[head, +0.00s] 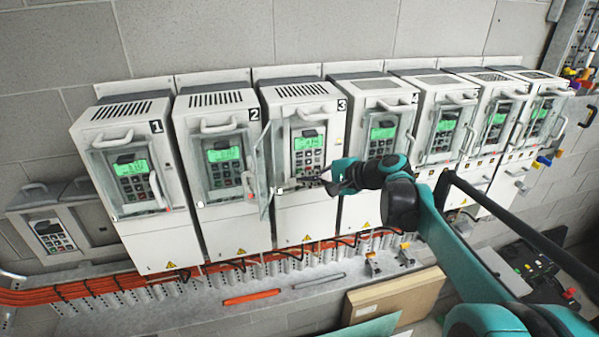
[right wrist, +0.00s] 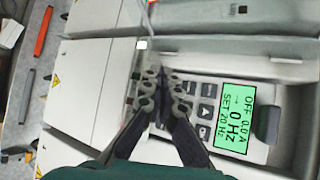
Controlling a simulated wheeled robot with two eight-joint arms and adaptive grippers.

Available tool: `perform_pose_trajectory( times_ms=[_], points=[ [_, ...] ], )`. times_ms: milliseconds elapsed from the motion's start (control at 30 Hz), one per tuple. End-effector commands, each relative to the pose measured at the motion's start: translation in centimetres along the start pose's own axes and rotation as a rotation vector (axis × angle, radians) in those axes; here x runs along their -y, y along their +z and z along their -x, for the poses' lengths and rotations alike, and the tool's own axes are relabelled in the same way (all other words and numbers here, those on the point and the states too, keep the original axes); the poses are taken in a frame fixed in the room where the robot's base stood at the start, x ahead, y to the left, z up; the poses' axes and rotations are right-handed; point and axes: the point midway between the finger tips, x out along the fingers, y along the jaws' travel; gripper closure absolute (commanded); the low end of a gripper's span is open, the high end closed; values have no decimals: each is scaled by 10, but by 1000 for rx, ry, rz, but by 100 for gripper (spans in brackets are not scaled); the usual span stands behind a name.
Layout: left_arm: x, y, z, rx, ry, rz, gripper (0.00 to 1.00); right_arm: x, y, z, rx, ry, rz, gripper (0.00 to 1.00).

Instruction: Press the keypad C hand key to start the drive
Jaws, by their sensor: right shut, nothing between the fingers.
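Drive 3 (head: 312,215) is a white cabinet in the row, with its clear door (head: 265,170) swung open to the left. Its keypad (head: 306,152) has a lit green screen and dark keys. In the right wrist view the screen (right wrist: 232,115) reads OFF, 0.0 A, 0 Hz, SET 20 Hz. My right gripper (head: 326,181) is shut and empty at the lower edge of this keypad. In the right wrist view its fingertips (right wrist: 165,74) lie over the lower keys and hide some; whether they touch cannot be told. No letter C is readable. My left gripper is out of view.
Drive 1 (head: 155,235) and drive 2 (head: 232,232) stand left, with several more drives to the right; their doors appear closed. Orange cables (head: 90,296) run below. A cardboard box (head: 395,297) is at the bottom. A grey keypad unit (head: 52,235) is at far left.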

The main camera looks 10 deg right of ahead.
Motion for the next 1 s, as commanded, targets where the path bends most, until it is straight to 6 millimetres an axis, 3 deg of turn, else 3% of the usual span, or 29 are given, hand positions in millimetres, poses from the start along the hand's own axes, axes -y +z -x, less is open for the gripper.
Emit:
perform_pose_trajectory(
  times_ms=[1000],
  points=[
    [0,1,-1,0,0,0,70,5,-4,-6,0,0,0,100]
  ],
)
